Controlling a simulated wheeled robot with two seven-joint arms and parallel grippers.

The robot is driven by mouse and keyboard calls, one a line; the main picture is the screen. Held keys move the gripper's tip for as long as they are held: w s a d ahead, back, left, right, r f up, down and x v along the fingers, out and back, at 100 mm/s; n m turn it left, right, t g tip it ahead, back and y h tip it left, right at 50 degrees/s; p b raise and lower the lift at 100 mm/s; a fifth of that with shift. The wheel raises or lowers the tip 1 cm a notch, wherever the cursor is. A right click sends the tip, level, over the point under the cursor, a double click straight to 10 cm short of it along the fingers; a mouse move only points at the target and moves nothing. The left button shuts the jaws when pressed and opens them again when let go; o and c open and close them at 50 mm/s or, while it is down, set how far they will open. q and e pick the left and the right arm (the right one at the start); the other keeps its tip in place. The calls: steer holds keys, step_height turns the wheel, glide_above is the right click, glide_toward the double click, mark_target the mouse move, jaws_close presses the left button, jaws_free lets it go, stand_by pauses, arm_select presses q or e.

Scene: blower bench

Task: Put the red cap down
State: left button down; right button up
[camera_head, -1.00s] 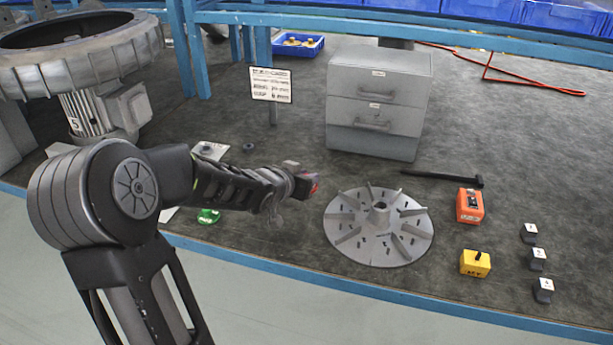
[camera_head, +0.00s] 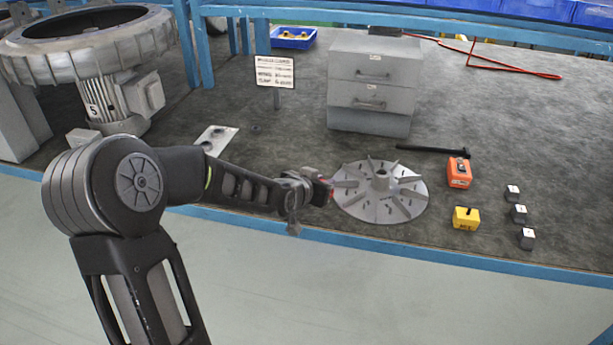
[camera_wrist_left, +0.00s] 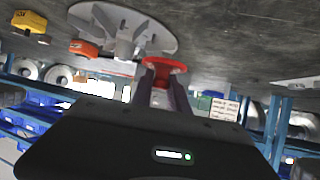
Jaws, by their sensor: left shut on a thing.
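The red cap (camera_wrist_left: 163,64) sits between the fingertips of my left gripper (camera_wrist_left: 160,78) in the left wrist view. The gripper is shut on it. In the head view my left gripper (camera_head: 318,190) is at the left edge of the grey finned disc (camera_head: 381,190), and only a sliver of red shows at its tip. The disc also shows behind the cap in the left wrist view (camera_wrist_left: 160,38). I cannot tell whether the cap touches the disc or the bench. My right gripper is not in view.
A grey drawer unit (camera_head: 372,85) and a sign (camera_head: 275,72) stand farther back. A pale plate (camera_head: 216,139) lies left.

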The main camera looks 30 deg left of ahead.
arm_select(q)
steer(key=shift+m, duration=0.3)
steer(key=d+f, duration=0.1)
steer(key=d, duration=0.2)
steer(key=d+f+p, duration=0.1)
steer(key=d, duration=0.2)
steer(key=d+f, duration=0.1)
steer(key=d, duration=0.2)
steer(key=shift+w+d+f+p, duration=0.1)
steer(key=shift+w+f+p, duration=0.2)
steer(key=shift+h, duration=0.4)
steer(key=d+f, duration=0.1)
steer(key=d, duration=0.1)
steer(key=s+d+f, duration=0.1)
steer(key=d, duration=0.2)
steer(key=s+d+f+p, duration=0.1)
steer(key=d, duration=0.1)
steer(key=shift+d+f, duration=0.2)
steer(key=shift+f, duration=0.1)
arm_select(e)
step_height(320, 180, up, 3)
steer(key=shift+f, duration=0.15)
